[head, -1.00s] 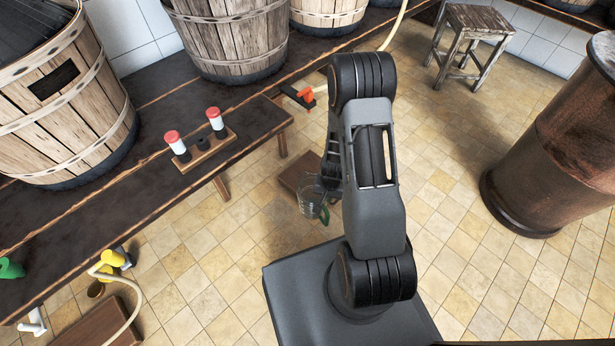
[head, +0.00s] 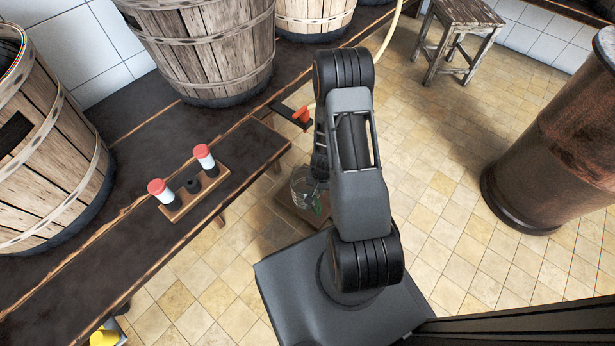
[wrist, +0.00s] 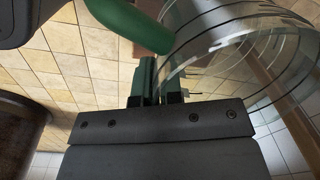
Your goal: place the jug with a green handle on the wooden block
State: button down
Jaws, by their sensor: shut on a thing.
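The clear glass jug (head: 304,184) with a green handle shows in the head view just left of my arm, in front of or over the brown wooden block (head: 290,209). I cannot tell whether its base touches the block. In the wrist view the glass jug (wrist: 235,45) fills the upper right, and its thick green handle (wrist: 135,24) crosses the upper left. My gripper (wrist: 160,82) is shut on the jug, its fingers close together at the glass near the handle. In the head view my arm hides the gripper and part of the jug.
A dark bench (head: 130,235) runs along the left with large wooden baskets (head: 205,50) and a small rack (head: 194,195) of red-capped bottles. An orange-red tap (head: 301,115) juts near the block. A rusty cylinder (head: 560,135) and a stool (head: 458,40) stand right; tiled floor between is clear.

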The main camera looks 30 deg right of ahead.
jog(key=w+d+f+b, duration=0.2)
jog(key=w+f, duration=0.3)
jog(key=f, duration=0.1)
jog(key=w+d+f+b, duration=0.3)
jog(key=w+f, duration=0.3)
jog(key=shift+w+d+f, duration=0.2)
jog(key=shift+w+d, duration=0.05)
jog(key=shift+w, duration=0.05)
jog(key=shift+b, duration=0.3)
jog(key=shift+f, duration=0.2)
jog(key=c, duration=1.3)
grip_release()
jog(key=shift+r, duration=0.1)
jog(key=shift+s+d+r+p, duration=0.1)
jog(key=shift+r+p, duration=1.75)
jog(key=shift+r, duration=2)
